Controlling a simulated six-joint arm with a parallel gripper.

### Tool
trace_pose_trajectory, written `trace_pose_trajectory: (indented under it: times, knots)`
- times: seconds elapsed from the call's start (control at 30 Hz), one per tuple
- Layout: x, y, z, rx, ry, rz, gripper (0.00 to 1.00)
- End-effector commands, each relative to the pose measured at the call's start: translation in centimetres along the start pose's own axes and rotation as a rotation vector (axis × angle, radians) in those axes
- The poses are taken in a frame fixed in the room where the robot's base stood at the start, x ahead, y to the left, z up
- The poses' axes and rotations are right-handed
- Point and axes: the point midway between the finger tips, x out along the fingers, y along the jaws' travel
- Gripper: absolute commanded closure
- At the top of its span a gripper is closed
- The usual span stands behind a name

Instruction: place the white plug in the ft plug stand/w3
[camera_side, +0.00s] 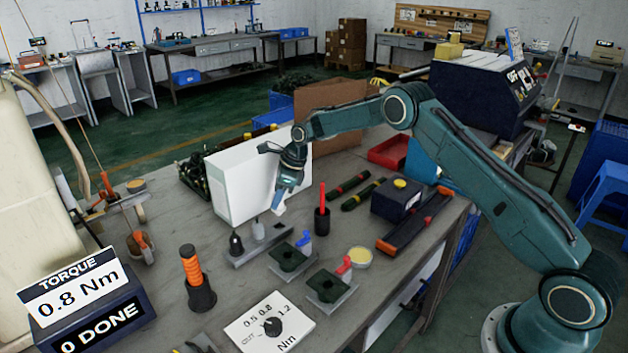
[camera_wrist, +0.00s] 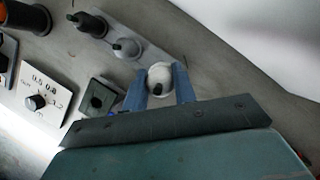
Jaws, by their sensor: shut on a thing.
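The white plug (camera_side: 279,208) is held between the two blue fingers of my gripper (camera_side: 284,195). In the wrist view the plug (camera_wrist: 159,76) is a round white body with a dark tip, with a finger of my gripper (camera_wrist: 160,88) on each side. The plug stand (camera_side: 252,253) is a low grey bar on the bench. A black plug (camera_side: 236,243) and a light grey plug (camera_side: 258,230) stand upright on it. The white plug is over or at the stand's right end, in line with them; I cannot tell whether it touches. The slot there is hidden.
A tall white panel (camera_side: 240,180) stands close behind the stand. Two dark fixtures (camera_side: 287,260) with blue and red parts sit in front right. A black holder with a red-topped tool (camera_side: 322,220) is to the right. An orange-handled screwdriver (camera_side: 193,270) stands at left.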

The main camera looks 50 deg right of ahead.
Motion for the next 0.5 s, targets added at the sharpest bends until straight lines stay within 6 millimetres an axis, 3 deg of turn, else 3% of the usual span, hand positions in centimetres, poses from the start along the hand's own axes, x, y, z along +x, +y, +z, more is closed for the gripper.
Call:
trace_pose_trajectory:
  times: [0.1,0.5]
  knots:
    - [1.1,0.0,-0.4,-0.001,0.000,0.001,0.95]
    - [2.3,0.0,-0.9,-0.001,0.000,0.001,0.95]
